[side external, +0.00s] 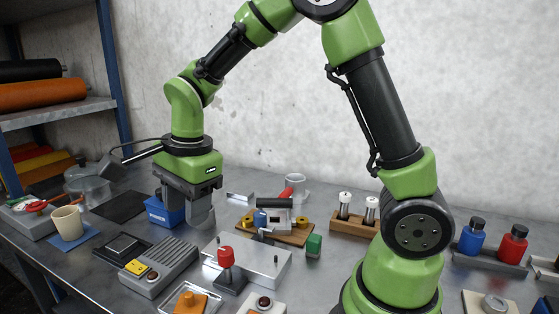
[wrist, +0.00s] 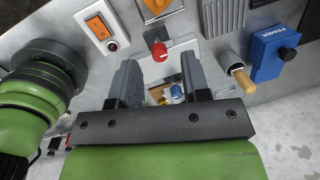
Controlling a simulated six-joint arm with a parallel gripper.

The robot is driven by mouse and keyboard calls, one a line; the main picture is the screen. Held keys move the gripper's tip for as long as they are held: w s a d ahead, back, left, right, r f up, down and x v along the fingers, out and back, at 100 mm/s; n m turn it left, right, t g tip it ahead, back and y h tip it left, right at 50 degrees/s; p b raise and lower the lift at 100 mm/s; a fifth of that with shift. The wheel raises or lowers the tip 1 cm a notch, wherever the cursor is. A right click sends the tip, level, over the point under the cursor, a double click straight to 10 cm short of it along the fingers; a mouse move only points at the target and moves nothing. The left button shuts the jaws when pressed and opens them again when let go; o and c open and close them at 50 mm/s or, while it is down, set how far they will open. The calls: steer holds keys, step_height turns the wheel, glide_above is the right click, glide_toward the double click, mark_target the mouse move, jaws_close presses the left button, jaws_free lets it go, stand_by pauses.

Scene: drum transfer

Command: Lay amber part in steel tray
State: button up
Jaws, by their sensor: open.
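The amber part (side external: 190,302) is an orange block at the front bottom edge of the side view. It appears to lie inside a shallow, shiny steel tray (side external: 214,308), whose near side is cut off by the frame. In the wrist view the amber part (wrist: 156,5) shows partly at the top edge. My gripper (side external: 188,211) points down above the bench, behind and away from the tray, beside a blue box. In the wrist view my gripper (wrist: 160,80) has its two fingers apart, and no part is seen held between them.
A red knob on a stand (side external: 227,260) and a ribbed grey switch box (side external: 160,265) stand between my gripper and the tray. The blue box (side external: 165,211) is close to the fingers. A flat metal plate (side external: 262,262) and a wooden fixture (side external: 290,234) lie to the right.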

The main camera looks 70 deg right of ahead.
steer(key=s+r+n+t, duration=0.2)
steer(key=s+r+n, duration=0.3)
steer(key=s+n, duration=0.3)
steer(key=s+d+r+n+t+y, duration=0.1)
steer(key=s+r+n+t, duration=0.2)
steer(key=s+r+n, duration=0.2)
steer(key=shift+s+n+t, duration=0.3)
steer(key=shift+s+n, duration=1.1)
steer(key=shift+s, duration=0.35)
